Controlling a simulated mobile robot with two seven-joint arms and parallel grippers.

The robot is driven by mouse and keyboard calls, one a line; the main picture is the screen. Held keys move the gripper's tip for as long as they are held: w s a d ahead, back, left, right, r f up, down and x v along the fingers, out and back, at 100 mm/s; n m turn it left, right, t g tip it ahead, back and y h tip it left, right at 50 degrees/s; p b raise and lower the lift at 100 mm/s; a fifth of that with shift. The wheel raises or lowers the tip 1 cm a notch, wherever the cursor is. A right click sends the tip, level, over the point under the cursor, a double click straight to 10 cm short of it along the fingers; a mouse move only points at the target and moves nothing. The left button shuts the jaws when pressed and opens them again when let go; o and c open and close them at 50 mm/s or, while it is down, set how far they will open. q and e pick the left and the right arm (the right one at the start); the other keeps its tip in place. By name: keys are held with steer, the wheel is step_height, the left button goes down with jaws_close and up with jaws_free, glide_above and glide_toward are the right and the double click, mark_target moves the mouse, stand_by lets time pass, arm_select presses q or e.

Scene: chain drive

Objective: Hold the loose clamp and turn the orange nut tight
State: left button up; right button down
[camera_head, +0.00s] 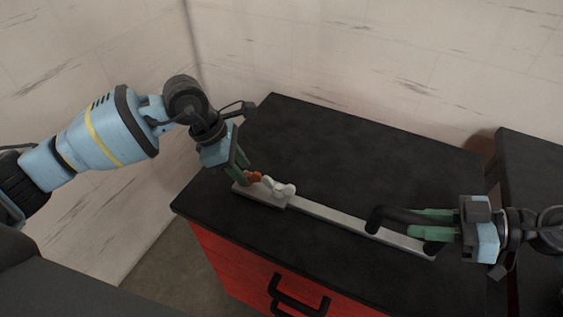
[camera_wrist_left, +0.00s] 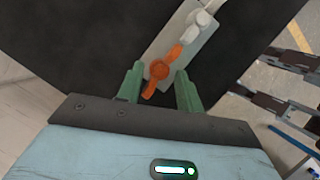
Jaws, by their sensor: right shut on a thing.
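The clamp is a long grey bar (camera_head: 335,219) lying on the black tabletop. The orange nut (camera_head: 254,177), with two wings, sits at its left end. My left gripper (camera_head: 243,171) reaches down over that end with its fingers apart. In the left wrist view the orange nut (camera_wrist_left: 160,71) shows just ahead of and between the open fingertips (camera_wrist_left: 158,82). My right gripper (camera_head: 420,224) is shut at the bar's right end, by a black curved piece (camera_head: 385,215) that looks like the clamp's handle. The exact contact there is partly hidden.
A white winged nut (camera_head: 280,188) stands on the bar just right of the orange one. The tabletop (camera_head: 350,150) behind the bar is clear. The red drawer front with black handles (camera_head: 298,295) is below the front edge. Another dark surface (camera_head: 535,175) stands at right.

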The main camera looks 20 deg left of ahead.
arm_select(q)
steer(key=shift+c, duration=0.5)
jaws_close()
steer(key=shift+a, duration=0.15)
stand_by(0.6)
steer(key=shift+o, duration=0.5)
jaws_free()
steer(key=v, duration=1.2)
